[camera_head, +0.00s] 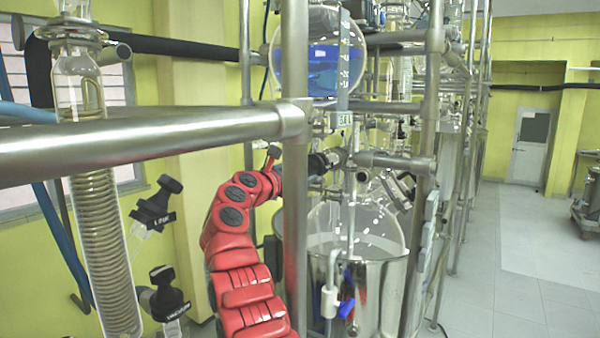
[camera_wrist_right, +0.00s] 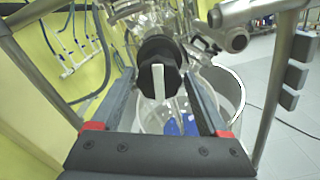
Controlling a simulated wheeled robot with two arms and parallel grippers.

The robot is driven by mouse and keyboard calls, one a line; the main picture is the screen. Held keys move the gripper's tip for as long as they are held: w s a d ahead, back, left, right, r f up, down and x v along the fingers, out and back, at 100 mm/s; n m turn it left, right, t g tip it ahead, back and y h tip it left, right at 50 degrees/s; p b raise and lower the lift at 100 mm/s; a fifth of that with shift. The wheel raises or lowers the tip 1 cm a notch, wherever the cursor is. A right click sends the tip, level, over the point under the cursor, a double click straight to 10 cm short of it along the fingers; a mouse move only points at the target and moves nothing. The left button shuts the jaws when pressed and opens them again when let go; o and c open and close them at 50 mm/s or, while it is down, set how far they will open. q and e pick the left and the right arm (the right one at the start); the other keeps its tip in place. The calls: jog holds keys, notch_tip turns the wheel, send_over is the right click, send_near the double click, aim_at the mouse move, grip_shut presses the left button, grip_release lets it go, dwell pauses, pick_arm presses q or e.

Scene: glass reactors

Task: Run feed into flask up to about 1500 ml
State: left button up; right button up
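The feed vessel (camera_head: 324,55) is a round glass vessel holding blue liquid, with a scale strip (camera_head: 344,60) at its right side; its markings are too small to read. Below it, a clear glass flask (camera_head: 350,225) sits in a metal bath (camera_head: 385,290). Any liquid level in the flask is unclear. My red right arm reaches up to the valve area between them. In the right wrist view my right gripper (camera_wrist_right: 160,78) has its fingers apart on either side of a black valve knob (camera_wrist_right: 158,52) with a pale grey bar. Contact is unclear. My left gripper is not in view.
Metal frame tubes cross in front of and beside my arm, with an upright post (camera_head: 294,200) close by. A coiled glass condenser (camera_head: 104,240) and black valves (camera_head: 158,203) stand at left. Open floor (camera_head: 510,270) lies at right.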

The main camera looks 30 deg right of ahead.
jog(key=shift+o, duration=0.8)
jog(key=shift+r, duration=0.1)
jog(key=b+v, duration=0.5)
jog(key=v, duration=0.7)
jog(key=shift+s, duration=0.15)
